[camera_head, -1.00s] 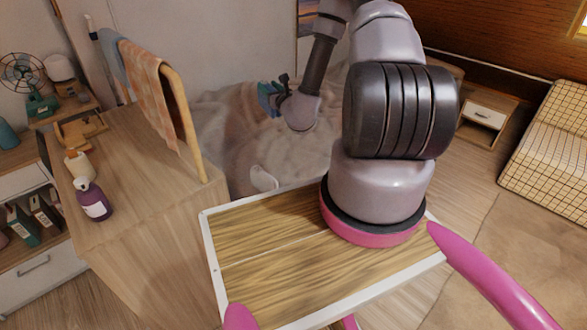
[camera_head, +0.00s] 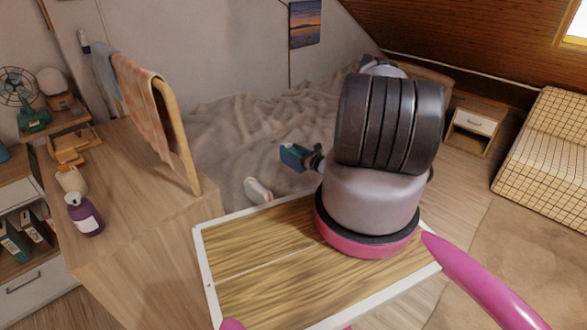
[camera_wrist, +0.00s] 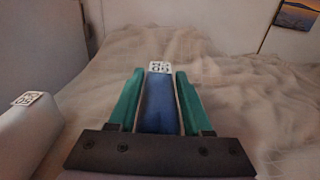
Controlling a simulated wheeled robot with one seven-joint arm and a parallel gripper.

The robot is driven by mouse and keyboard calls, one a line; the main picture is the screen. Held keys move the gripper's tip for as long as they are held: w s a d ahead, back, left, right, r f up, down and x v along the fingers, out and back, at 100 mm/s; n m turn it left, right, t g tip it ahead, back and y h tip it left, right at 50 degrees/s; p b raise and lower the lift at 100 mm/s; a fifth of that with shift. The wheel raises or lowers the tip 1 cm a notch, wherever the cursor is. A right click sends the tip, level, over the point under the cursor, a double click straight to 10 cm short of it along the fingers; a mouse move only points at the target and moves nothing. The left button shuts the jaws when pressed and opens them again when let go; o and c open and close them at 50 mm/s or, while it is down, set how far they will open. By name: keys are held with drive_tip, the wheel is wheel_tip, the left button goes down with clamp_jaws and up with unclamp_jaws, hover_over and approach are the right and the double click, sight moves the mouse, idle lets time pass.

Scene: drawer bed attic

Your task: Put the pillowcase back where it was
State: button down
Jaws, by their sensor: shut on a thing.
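My gripper (camera_head: 294,156) is over the near part of the bed, in front of my arm. In the wrist view, its two green fingers (camera_wrist: 158,98) are shut on a flat blue thing, which I take to be the pillowcase (camera_wrist: 158,108). A white tag with dark marks is at its far end. In the head view the held thing is small and hard to tell from the fingers. The bed's rumpled beige cover (camera_head: 235,125) spreads beyond the gripper, also in the wrist view (camera_wrist: 230,90).
A white object (camera_head: 257,190) lies at the bed's near edge. A wooden cabinet (camera_head: 130,180) with bottles stands left, beside a rail with an orange checked cloth (camera_head: 140,95). A nightstand (camera_head: 474,124) and checked seat (camera_head: 545,150) are at right.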

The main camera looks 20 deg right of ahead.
sight(295, 162)
drive_tip(key=shift+f, duration=3.15)
drive_tip(key=shift+c, duration=1.6)
unclamp_jaws()
drive_tip(key=shift+f, duration=0.15)
drive_tip(key=shift+w, duration=0.1)
drive_tip(key=shift+s+d, duration=0.1)
drive_tip(key=shift+s, duration=0.2)
drive_tip(key=v, duration=1.1)
drive_tip(key=shift+s+r, duration=0.25)
